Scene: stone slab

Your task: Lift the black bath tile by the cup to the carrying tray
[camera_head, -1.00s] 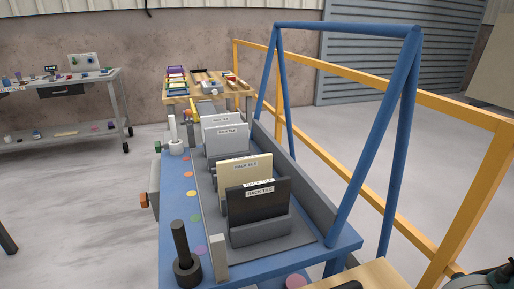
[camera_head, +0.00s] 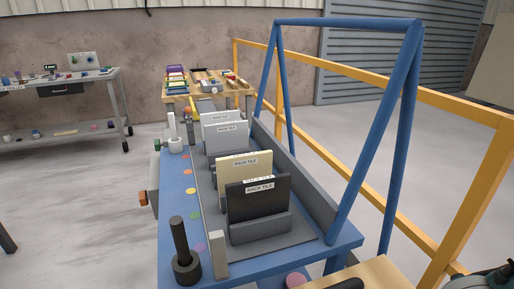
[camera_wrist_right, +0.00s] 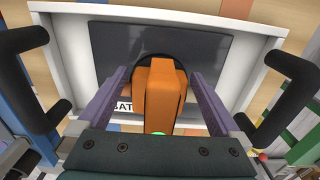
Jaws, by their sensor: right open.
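In the right wrist view a black tile (camera_wrist_right: 218,50) lies flat inside a white tray (camera_wrist_right: 68,60) with black handles at its sides. A partly covered label (camera_wrist_right: 121,107) on it reads "BAT". An orange cup grip (camera_wrist_right: 160,92) with a dark round base stands on the tile. My right gripper (camera_wrist_right: 160,76) is open, with one purple finger on each side of the orange grip. I cannot tell whether the fingers touch it. My left gripper is not in view.
In the head view a blue bench (camera_head: 175,215) carries a grey rack with a black (camera_head: 258,201), a cream (camera_head: 244,170) and paler rack tiles. A blue frame (camera_head: 372,150) rises on its right. A yellow rail (camera_head: 440,95) runs behind. A wooden surface (camera_head: 385,275) shows at the lower right.

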